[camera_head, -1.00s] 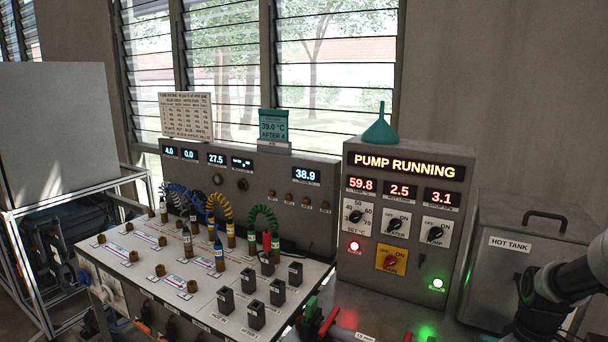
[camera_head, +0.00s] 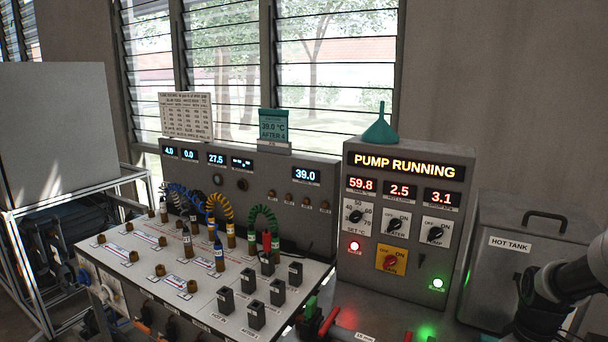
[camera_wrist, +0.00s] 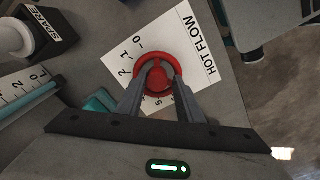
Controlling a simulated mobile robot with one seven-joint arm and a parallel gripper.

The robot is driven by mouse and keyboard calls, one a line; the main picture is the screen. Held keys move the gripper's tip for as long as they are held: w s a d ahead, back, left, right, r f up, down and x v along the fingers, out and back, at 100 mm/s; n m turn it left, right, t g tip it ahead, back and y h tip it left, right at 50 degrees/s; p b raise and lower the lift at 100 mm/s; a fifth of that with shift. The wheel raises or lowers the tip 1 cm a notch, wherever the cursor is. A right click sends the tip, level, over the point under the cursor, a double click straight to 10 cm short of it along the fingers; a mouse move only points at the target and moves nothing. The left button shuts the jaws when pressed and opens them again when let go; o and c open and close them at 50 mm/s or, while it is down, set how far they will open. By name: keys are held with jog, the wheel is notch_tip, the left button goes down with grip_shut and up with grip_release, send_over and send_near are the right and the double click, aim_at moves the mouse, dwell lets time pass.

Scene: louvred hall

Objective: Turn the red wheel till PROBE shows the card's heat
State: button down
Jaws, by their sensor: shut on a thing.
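The red wheel (camera_wrist: 157,58) sits on a white HOT FLOW scale plate (camera_wrist: 120,65) in the wrist view. My gripper (camera_wrist: 159,80) is shut on the wheel, one finger on either side of its hub. The fingers and wrist hide part of the scale. The teal card (camera_head: 273,125) on top of the back panel reads 39.0 °C, AFTER 4. The rightmost blue display (camera_head: 306,174) on that panel reads 39.0; its small label is too small to read. The wheel cannot be made out in the head view.
The grey control box (camera_head: 403,230) reads PUMP RUNNING, with 59.8, 2.5 and 3.1 in red. A green funnel (camera_head: 380,127) stands on it. The hot tank (camera_head: 520,265) is at right. A sloped board (camera_head: 205,275) with looped hoses is at left.

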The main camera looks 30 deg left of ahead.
jog(key=c, duration=1.6)
grip_release()
jog(key=shift+s+d+f, duration=0.15)
jog(key=shift+d+f, duration=0.05)
jog(key=shift+f, duration=0.4)
jog(key=shift+s+d+f, duration=0.15)
jog(key=shift+f, duration=0.45)
jog(key=o, duration=0.4)
jog(key=shift+w, duration=0.15)
jog(key=shift+o, duration=0.2)
jog(key=shift+a, duration=0.1)
jog(key=shift+r, duration=0.1)
jog(key=shift+a+r+p, duration=0.1)
jog(key=shift+r+p, duration=0.1)
jog(key=shift+p, duration=0.1)
jog(key=r+p, duration=0.1)
jog(key=r, duration=0.1)
jog(key=r+p, duration=0.3)
jog(key=r, duration=0.1)
jog(key=shift+w+a+r+p, duration=0.1)
jog(key=shift+w+r+p, duration=0.15)
jog(key=shift+r+p, duration=0.15)
